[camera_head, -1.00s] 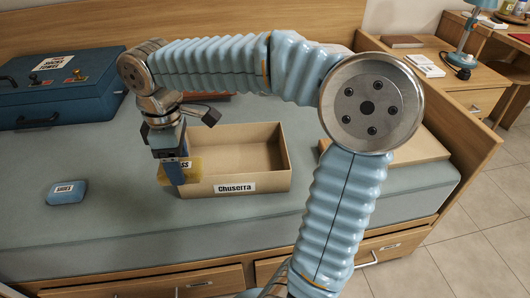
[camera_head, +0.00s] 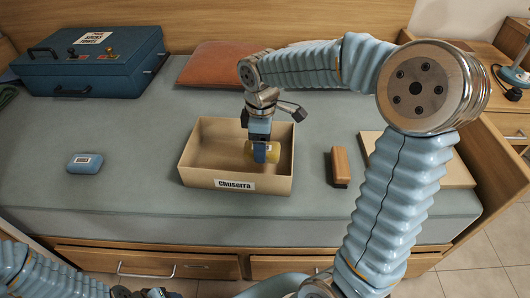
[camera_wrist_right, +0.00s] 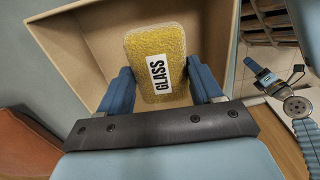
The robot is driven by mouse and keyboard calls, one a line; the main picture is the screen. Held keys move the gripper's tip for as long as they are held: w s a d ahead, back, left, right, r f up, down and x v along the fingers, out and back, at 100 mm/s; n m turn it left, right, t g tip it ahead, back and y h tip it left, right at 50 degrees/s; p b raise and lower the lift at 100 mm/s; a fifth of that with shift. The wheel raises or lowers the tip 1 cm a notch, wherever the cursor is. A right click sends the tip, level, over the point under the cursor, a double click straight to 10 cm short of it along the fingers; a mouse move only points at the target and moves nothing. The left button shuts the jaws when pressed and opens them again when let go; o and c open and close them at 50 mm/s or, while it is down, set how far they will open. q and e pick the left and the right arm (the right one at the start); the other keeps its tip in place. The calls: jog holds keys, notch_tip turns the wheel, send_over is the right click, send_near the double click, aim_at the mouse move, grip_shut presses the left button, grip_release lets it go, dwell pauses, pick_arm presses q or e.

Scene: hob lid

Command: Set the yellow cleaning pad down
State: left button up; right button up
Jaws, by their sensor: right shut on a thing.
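The yellow cleaning pad (camera_head: 274,149), labelled GLASS, is in my right gripper (camera_head: 261,152). The gripper is shut on it, and its blue fingers lie along the pad's two sides in the right wrist view, where the pad (camera_wrist_right: 172,45) shows its rough yellow face. The pad is within the outline of the open cardboard box (camera_head: 196,181) labelled Chuserra. I cannot tell whether it touches the box floor. My left arm shows at the lower left of the head view; its gripper's jaws cannot be made out.
A blue pad (camera_head: 85,163) lies left of the box. A wooden brush-like block (camera_head: 341,167) and a pale board (camera_head: 450,172) lie right of it. A blue case (camera_head: 95,65) and an orange cushion (camera_head: 215,62) are behind. Grey bed surface is clear around the box.

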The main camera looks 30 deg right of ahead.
jog(key=shift+w+d+f, duration=0.3)
jog(key=shift+d+f, duration=0.05)
jog(key=shift+f, duration=0.2)
jog(key=shift+w+d+f, duration=0.25)
jog(key=shift+d+f, duration=0.05)
jog(key=shift+f, duration=0.2)
jog(key=shift+w+d+f, duration=0.1)
jog(key=shift+f, duration=0.8)
jog(key=shift+w+d+f, duration=0.1)
jog(key=shift+f, duration=0.8)
jog(key=shift+f+b, duration=0.15)
jog(key=shift+b, duration=0.15)
jog(key=o, duration=1)
jog(key=shift+o, duration=0.2)
jog(key=shift+r, duration=0.35)
notch_tip(320, 180, up, 12)
jog(key=shift+f+p, duration=0.15)
jog(key=shift+p, duration=0.7)
